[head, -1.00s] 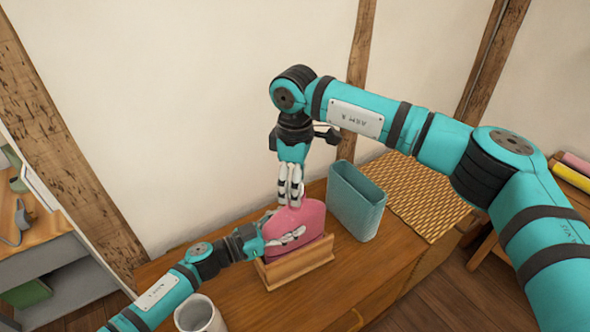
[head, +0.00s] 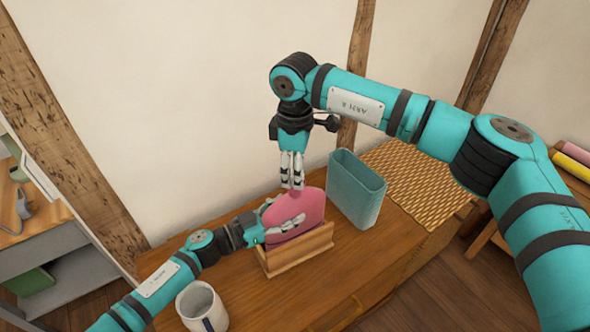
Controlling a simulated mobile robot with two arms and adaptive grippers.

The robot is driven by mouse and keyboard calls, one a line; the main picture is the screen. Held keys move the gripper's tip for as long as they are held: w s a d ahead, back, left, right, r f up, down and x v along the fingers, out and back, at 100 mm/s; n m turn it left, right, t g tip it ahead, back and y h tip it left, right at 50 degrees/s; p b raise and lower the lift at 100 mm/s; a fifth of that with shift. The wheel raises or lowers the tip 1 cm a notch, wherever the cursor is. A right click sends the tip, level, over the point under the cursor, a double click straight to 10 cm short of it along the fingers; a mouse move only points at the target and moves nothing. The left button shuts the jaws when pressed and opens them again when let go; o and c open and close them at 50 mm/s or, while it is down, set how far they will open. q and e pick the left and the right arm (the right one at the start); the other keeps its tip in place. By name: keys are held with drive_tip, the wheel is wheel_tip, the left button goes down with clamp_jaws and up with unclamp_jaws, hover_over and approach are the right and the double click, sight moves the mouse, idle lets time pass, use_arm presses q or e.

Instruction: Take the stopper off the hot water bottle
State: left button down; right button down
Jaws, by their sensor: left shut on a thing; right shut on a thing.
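The pink hot water bottle (head: 311,208) stands upright in a wooden holder (head: 297,250) on the wooden top. My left gripper (head: 290,224) comes in from the left and is shut on the bottle, its pale fingers across the bottle's near face. My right gripper (head: 294,184) points down from above and is shut at the top of the bottle, at its neck. The stopper is hidden between the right fingers, so I cannot see whether it is still seated in the neck.
A teal open-topped container (head: 356,190) stands close to the right of the bottle. A woven mat (head: 425,190) lies behind it. A pale mug (head: 203,306) stands at the front left, near my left arm. The wooden top (head: 350,268) is clear in front of the container.

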drive_tip(key=n, duration=0.3)
drive_tip(key=shift+n, duration=0.4)
drive_tip(key=n, duration=0.8)
drive_tip(key=shift+n, duration=0.3)
drive_tip(key=n, duration=0.8)
drive_tip(key=shift+n, duration=0.3)
drive_tip(key=n, duration=0.4)
drive_tip(key=shift+r, duration=0.1)
drive_tip(key=n, duration=0.8)
drive_tip(key=shift+n, duration=0.4)
drive_tip(key=n, duration=1)
drive_tip(key=shift+n, duration=0.4)
drive_tip(key=n, duration=1.2)
drive_tip(key=shift+n, duration=0.4)
drive_tip(key=n, duration=0.4)
drive_tip(key=shift+r, duration=0.1)
drive_tip(key=n, duration=0.3)
drive_tip(key=shift+n, duration=0.4)
